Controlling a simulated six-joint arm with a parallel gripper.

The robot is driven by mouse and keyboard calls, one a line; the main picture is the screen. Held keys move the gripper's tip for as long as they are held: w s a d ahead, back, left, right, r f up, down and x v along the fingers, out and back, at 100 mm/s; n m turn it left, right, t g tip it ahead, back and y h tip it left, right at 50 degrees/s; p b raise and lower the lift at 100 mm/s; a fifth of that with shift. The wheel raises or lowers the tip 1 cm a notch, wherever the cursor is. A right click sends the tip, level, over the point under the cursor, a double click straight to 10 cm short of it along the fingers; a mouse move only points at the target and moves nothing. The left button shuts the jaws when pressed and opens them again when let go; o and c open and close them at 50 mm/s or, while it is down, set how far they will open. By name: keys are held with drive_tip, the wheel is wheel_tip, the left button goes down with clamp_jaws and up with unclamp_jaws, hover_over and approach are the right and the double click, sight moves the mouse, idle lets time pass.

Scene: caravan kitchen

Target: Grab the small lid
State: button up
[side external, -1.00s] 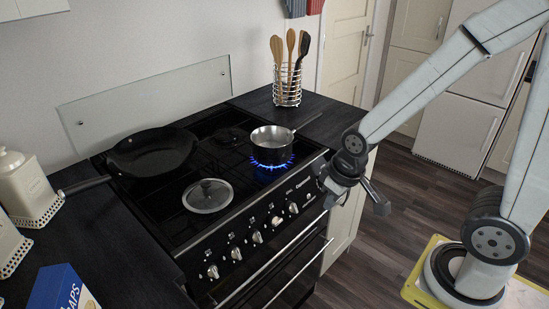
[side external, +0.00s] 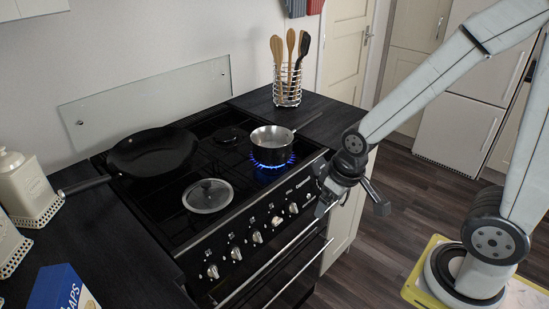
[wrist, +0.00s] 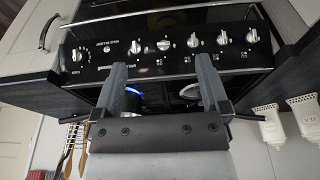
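The small lid (side external: 208,196) is a round glass lid with a metal rim and a dark knob. It lies flat on the front left part of the hob. Part of it shows in the wrist view (wrist: 190,91), partly hidden by a finger. My gripper (side external: 322,204) hangs in front of the stove, to the right of the lid and well apart from it. In the wrist view my gripper (wrist: 161,64) has its two fingers wide apart with nothing between them.
A small steel saucepan (side external: 272,143) stands over a lit blue flame (side external: 271,165), between the lid and the utensil holder (side external: 288,88). A black frying pan (side external: 152,152) sits behind the lid. The stove's knobs (side external: 257,237) and oven handle line its front.

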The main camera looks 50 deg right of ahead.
idle(0.3)
drive_tip(key=a+f+m+y, duration=0.1)
drive_tip(key=a+m, duration=0.1)
drive_tip(key=m, duration=0.1)
drive_tip(key=m+t+y, duration=0.6)
drive_tip(key=m+t, duration=0.3)
drive_tip(key=m, duration=1.8)
hover_over(228, 197)
drive_tip(key=s+d, duration=0.1)
drive_tip(key=s, duration=0.1)
drive_tip(key=shift+d+f, duration=0.15)
drive_tip(key=shift+f, duration=2.5)
drive_tip(key=shift+x, duration=1.25)
